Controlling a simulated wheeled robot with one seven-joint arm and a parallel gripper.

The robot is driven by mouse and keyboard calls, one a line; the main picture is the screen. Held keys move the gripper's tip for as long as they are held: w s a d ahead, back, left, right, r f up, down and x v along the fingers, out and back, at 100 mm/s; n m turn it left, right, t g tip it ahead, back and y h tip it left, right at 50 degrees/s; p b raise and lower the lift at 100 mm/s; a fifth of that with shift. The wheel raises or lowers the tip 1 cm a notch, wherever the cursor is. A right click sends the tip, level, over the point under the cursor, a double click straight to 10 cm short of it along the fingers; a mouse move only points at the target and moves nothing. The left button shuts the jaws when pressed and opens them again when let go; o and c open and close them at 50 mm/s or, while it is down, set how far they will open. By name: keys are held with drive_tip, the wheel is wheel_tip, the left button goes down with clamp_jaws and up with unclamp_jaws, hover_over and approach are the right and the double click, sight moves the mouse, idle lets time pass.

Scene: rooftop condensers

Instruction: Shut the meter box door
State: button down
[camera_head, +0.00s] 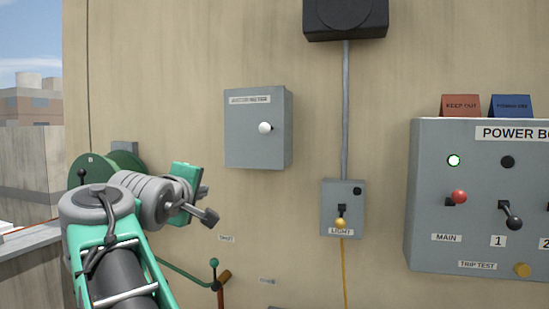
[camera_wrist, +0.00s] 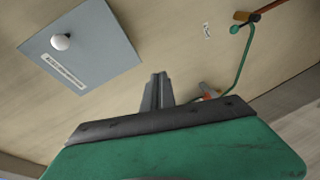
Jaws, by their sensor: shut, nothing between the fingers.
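The meter box (camera_head: 240,150) is a grey wall cabinet with a label strip and a white knob (camera_head: 265,128) on its door. The door looks flat against the box, with no gap that I can make out. In the wrist view the door face (camera_wrist: 95,50) shows at upper left, with its knob (camera_wrist: 61,42). My gripper (camera_head: 208,215) is below and left of the box, apart from it. Its fingers (camera_wrist: 157,90) are together and empty in the wrist view.
A small LIGHT switch box (camera_head: 330,213) with a conduit (camera_head: 345,110) is right of the meter box. A large power box (camera_head: 430,210) with switches is farther right. Bare wall surrounds the meter box.

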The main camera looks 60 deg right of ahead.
drive_tip(key=s+d+r+m+g+h, duration=0.1)
drive_tip(key=s+d+r+g+h, duration=0.3)
drive_tip(key=s+r, duration=0.6)
drive_tip(key=p, duration=0.2)
approach(281, 145)
drive_tip(key=shift+g+y, duration=0.4)
drive_tip(key=d, duration=0.4)
drive_tip(key=w+d, duration=0.1)
drive_tip(key=d, duration=0.1)
drive_tip(key=shift+d+r, duration=0.35)
